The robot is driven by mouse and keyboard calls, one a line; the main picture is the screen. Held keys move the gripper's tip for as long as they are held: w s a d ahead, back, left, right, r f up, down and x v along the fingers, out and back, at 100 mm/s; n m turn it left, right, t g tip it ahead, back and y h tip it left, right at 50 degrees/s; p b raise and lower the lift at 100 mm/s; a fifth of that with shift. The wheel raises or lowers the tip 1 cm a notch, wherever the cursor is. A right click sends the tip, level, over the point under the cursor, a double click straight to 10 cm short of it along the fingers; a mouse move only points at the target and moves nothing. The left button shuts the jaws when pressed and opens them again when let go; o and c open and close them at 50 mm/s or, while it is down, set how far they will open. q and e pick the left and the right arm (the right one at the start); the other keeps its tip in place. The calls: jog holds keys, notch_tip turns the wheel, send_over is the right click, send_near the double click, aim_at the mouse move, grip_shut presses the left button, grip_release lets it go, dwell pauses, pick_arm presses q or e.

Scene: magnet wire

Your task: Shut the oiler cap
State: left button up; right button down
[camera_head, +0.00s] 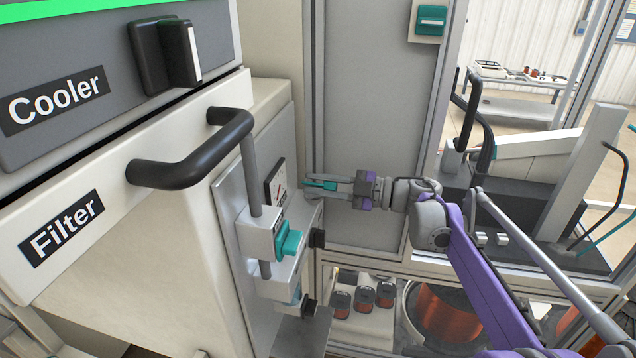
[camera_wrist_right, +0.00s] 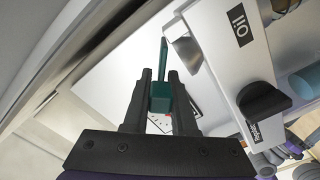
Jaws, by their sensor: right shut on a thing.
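My right gripper (camera_head: 318,188) reaches in from the right to the panel beside the gauge. It is shut on a teal piece, which seems to be the oiler cap (camera_head: 320,184). In the right wrist view the teal cap (camera_wrist_right: 161,95) stands between the two black fingers (camera_wrist_right: 159,105), with a thin part reaching past their tips. A grey metal spout-like part (camera_wrist_right: 187,53) is just right of it, beside the panel labelled "Oil" (camera_wrist_right: 238,25). Whether the cap touches that part cannot be told. My left gripper is not in view.
A cabinet door (camera_head: 376,90) stands behind. Copper spools (camera_head: 445,312) lie below.

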jog(key=c, duration=0.7)
grip_release()
jog(key=shift+b+v, duration=0.4)
jog(key=shift+v, duration=3.4)
